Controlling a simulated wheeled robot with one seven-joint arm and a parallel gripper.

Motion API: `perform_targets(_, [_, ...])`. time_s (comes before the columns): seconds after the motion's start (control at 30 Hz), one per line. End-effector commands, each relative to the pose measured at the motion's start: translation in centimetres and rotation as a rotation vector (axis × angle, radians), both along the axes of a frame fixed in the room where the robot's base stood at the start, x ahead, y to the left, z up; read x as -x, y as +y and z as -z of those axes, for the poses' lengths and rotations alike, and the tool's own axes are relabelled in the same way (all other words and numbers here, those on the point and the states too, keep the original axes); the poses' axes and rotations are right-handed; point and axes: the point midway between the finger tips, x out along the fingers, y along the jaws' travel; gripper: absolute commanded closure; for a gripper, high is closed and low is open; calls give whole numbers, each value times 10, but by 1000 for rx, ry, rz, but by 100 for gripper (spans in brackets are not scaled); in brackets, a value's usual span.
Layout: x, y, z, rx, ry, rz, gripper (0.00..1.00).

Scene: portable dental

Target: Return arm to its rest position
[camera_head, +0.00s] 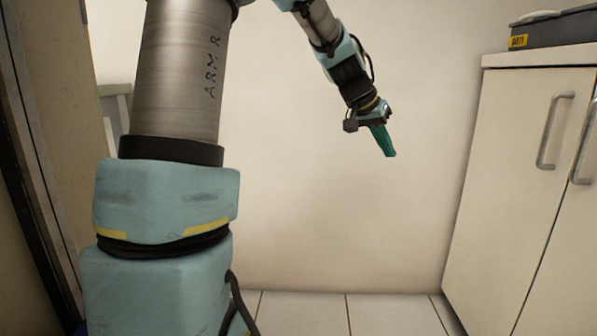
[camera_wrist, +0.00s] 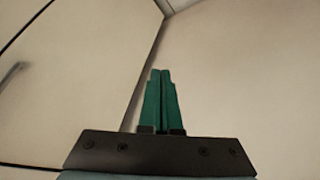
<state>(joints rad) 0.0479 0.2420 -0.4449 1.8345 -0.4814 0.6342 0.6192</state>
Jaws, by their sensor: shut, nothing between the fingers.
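My gripper (camera_head: 388,152) hangs at the end of my arm, above the floor and in front of the bare wall in the head view. Its green fingers point down and slightly right. In the wrist view my gripper (camera_wrist: 161,72) shows its two green fingers side by side, shut with nothing between them. It touches nothing that I can see. My arm's large teal and metal links fill the left part of the head view.
A cream cabinet (camera_head: 515,170) with metal handles stands at the right. A dark grey case (camera_head: 565,30) with a yellow label lies on its top. A plain wall (camera_head: 330,220) is behind, with tiled floor (camera_head: 320,315) below. A dark frame edge is at far left.

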Motion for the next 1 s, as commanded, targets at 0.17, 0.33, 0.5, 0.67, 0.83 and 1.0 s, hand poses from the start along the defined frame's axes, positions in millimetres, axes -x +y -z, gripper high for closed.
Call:
perform_targets(0.17, [41, 114, 42, -195, 120, -248, 100])
perform_targets(0.33, [91, 195, 69, -306, 208, -434, 100])
perform_targets(0.5, [142, 249, 82, -373, 275, -567, 100])
perform_targets(0.67, [180, 280, 79, -406, 320, -658, 100])
perform_targets(0.83, [177, 278, 46, -404, 319, -653, 100])
perform_targets(1.0, [177, 278, 6, -404, 318, -652, 100])
